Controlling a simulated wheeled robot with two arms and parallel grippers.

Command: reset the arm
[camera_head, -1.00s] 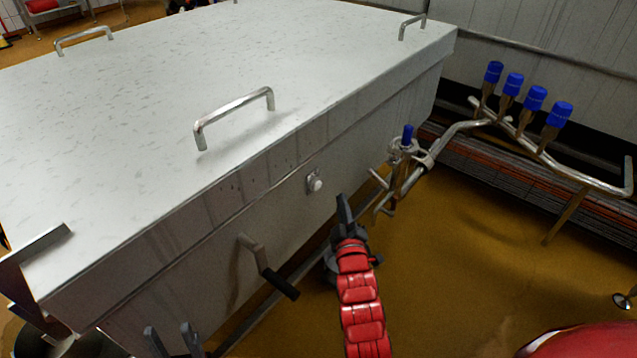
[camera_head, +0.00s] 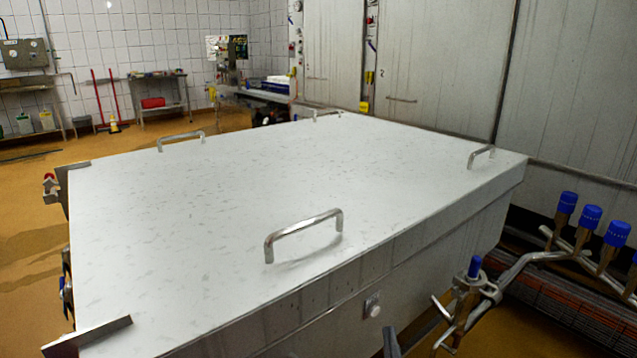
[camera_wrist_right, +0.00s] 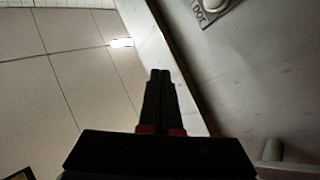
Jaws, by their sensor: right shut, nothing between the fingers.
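My right gripper (camera_head: 390,343) shows as a dark fingertip at the bottom edge of the head view, in front of the near side of a large metal vat with a flat lid (camera_head: 225,215). In the right wrist view the two black fingers (camera_wrist_right: 160,73) lie together, shut and empty. A grey metal side (camera_wrist_right: 255,75) with a round button on a plate (camera_wrist_right: 213,8) is to their right there. My left gripper is not in the head view.
Handles stand up from the lid, one near the front (camera_head: 303,232). A pipe valve with a blue top (camera_head: 474,266) and several blue-capped pipes (camera_head: 590,217) are at the right. Open brown floor (camera_head: 35,225) lies at the left.

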